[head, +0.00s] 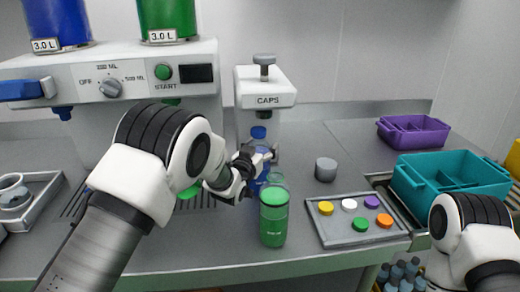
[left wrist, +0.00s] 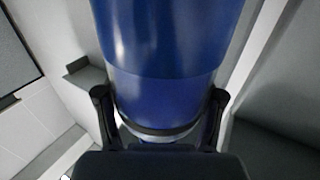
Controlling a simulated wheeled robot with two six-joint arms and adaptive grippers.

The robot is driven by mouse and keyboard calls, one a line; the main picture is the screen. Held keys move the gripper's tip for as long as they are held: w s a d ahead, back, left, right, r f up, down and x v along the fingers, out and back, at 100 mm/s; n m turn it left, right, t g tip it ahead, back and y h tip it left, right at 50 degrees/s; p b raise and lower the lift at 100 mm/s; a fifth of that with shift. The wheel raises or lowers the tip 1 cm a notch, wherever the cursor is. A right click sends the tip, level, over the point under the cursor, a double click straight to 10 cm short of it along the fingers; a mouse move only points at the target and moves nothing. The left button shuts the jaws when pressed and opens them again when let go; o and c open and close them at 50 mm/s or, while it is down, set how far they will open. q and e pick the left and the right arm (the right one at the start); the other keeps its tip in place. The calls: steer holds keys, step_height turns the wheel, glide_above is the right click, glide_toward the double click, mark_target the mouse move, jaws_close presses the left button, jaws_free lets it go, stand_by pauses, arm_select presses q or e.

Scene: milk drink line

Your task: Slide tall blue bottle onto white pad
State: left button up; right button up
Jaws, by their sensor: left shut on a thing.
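The tall blue bottle (head: 258,134) stands upright in front of the caps machine (head: 266,88) in the head view. My left gripper (head: 258,164) is shut on the bottle from the left. In the left wrist view the blue bottle (left wrist: 165,45) fills the middle, with the fingers (left wrist: 160,118) on both sides of it. I cannot make out a white pad; the base of the bottle is hidden behind the green bottle (head: 273,222) and my gripper. My right arm shows at the lower right, but its gripper is out of view.
The green bottle stands just in front of the blue one. A grey cylinder (head: 326,169) and a tray (head: 341,237) of coloured caps are to the right, then teal (head: 460,165) and purple (head: 414,145) crates. The filling machine (head: 120,80) stands at the back left.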

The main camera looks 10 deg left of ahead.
arm_select(q)
steer(key=x, duration=0.3)
steer(key=shift+d+b, duration=0.2)
steer(key=shift+b, duration=0.2)
steer(key=o, duration=1.7)
steer(key=shift+o, duration=0.2)
steer(key=shift+s, duration=0.1)
